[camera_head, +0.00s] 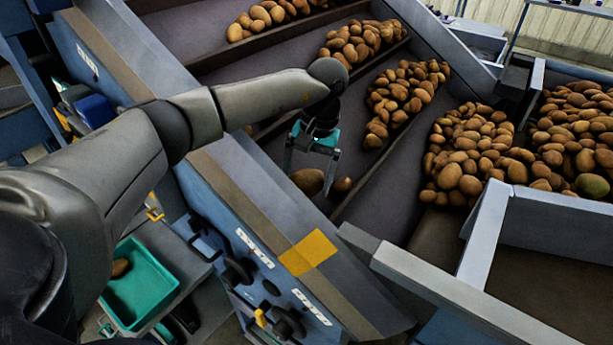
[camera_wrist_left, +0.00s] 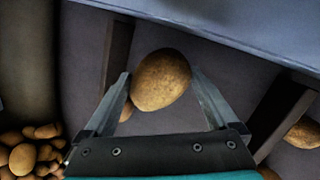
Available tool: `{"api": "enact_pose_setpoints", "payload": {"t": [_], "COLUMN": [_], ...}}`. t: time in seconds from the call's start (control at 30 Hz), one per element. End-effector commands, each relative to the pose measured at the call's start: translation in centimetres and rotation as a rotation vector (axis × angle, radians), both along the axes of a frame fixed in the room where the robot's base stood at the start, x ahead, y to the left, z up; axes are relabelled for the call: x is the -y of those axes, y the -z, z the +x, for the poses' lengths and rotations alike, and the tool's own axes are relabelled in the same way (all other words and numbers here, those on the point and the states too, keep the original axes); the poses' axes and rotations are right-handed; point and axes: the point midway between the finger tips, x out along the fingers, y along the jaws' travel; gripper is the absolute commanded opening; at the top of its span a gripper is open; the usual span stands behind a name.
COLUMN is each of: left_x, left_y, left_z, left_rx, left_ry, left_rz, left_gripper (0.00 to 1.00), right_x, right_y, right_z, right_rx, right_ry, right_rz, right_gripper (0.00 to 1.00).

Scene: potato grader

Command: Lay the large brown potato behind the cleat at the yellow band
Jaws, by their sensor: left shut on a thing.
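My left gripper (camera_head: 309,176) points down over the dark belt, shut on a large brown potato (camera_head: 306,182). In the left wrist view the potato (camera_wrist_left: 161,79) sits between the two fingertips. I cannot tell whether it touches the belt. A smaller potato (camera_head: 342,185) lies just right of the fingers; it is partly hidden by the left finger in the wrist view (camera_wrist_left: 126,110). A cleat (camera_head: 384,154) runs across the belt to their right. The yellow band (camera_head: 308,252) is on the side frame nearer me. My right gripper is not in view.
Heaps of potatoes lie farther up the belt (camera_head: 402,98) and at its lower right (camera_head: 465,150). A blue-grey side rail (camera_head: 240,185) borders the belt on the near side. A green tray (camera_head: 140,285) holding a potato (camera_head: 120,267) stands below left. The belt around the gripper is mostly bare.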

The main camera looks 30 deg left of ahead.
Motion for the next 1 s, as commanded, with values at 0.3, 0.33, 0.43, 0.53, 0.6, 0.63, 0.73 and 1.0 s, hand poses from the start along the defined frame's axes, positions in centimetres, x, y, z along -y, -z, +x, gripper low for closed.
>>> {"api": "enact_pose_setpoints", "payload": {"t": [0.3, 0.33, 0.43, 0.53, 0.6, 0.63, 0.73, 1.0], "left_x": [0.0, 0.0, 0.0, 0.0, 0.0, 0.0, 0.1, 0.8], "left_y": [0.0, 0.0, 0.0, 0.0, -0.1, -0.3, -1.4, -7.4], "left_z": [0.0, 0.0, 0.0, 0.0, 0.0, 0.1, 0.3, 1.1], "left_rx": [0.001, 0.001, 0.001, 0.0, 0.001, 0.001, 0.003, 0.006], "left_ry": [0.0, 0.0, 0.0, 0.0, 0.0, 0.0, 0.0, 0.001], "left_rz": [0.0, 0.0, 0.0, 0.001, 0.0, 0.0, 0.001, 0.0], "left_gripper": [0.96, 0.99, 1.0, 1.0, 1.0, 1.0, 1.0, 1.0], "right_x": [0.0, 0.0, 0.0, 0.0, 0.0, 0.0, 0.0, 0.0], "right_y": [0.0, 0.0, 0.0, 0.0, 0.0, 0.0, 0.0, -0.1], "right_z": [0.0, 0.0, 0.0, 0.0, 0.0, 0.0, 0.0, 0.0], "right_rx": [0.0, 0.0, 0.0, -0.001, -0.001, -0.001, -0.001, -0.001], "right_ry": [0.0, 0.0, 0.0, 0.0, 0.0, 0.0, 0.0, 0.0], "right_rz": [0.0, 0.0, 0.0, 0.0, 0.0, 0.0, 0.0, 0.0], "right_gripper": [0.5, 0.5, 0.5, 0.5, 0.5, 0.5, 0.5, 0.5]}}
